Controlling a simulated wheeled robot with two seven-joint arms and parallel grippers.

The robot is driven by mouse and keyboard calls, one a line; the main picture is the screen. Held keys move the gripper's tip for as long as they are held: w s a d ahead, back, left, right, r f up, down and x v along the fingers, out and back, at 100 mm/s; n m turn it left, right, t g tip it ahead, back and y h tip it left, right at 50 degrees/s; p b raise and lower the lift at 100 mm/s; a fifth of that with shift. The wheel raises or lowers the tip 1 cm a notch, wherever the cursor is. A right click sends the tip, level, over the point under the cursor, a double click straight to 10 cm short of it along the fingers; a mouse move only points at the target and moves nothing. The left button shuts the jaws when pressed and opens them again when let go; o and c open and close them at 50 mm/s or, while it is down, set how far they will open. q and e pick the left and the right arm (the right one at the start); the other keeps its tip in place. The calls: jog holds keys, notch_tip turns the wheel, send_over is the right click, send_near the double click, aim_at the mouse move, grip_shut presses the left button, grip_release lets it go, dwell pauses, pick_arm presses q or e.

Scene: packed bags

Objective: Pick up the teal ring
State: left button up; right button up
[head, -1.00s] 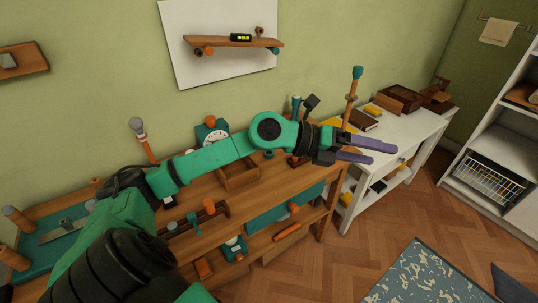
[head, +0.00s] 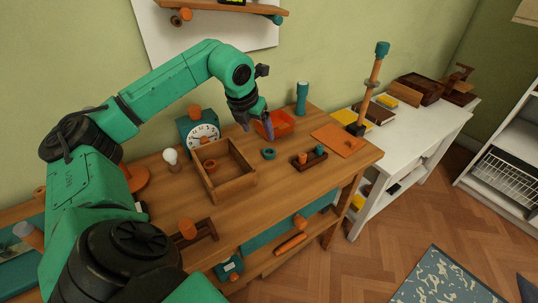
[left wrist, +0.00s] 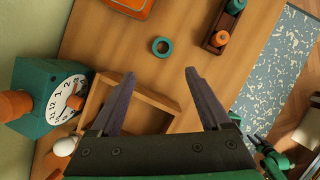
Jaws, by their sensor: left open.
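The teal ring (head: 268,153) lies flat on the wooden bench top (head: 262,205), just right of the open wooden box. It also shows in the left wrist view (left wrist: 162,46), ahead of my fingertips and between their lines, with bare wood around it. My left gripper (head: 259,130) is open and empty and points down above the bench, near the ring and in front of the orange tray. In the left wrist view its two purple fingers (left wrist: 160,73) are spread apart over the wooden box. My right gripper is not in view.
The wooden box (head: 238,187), clock (head: 202,131) and light bulb (head: 171,158) stand left of the ring. The orange tray (head: 284,124) and teal cylinder (head: 302,98) are behind. A small peg rack (head: 309,158) and orange mat (head: 337,141) lie to the right.

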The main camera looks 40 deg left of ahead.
aim_at(268, 157)
pick_arm(q)
jog(key=x, duration=0.5)
jog(key=p+x, duration=0.1)
jog(key=x, duration=0.5)
jog(key=shift+w+d+f, duration=0.2)
jog(key=shift+w, duration=0.15)
jog(key=shift+w+a+f, duration=0.1)
jog(key=shift+w+f, duration=0.1)
jog(key=shift+f, duration=0.2)
jog(key=shift+s+r, duration=0.1)
jog(key=c, duration=0.5)
grip_shut()
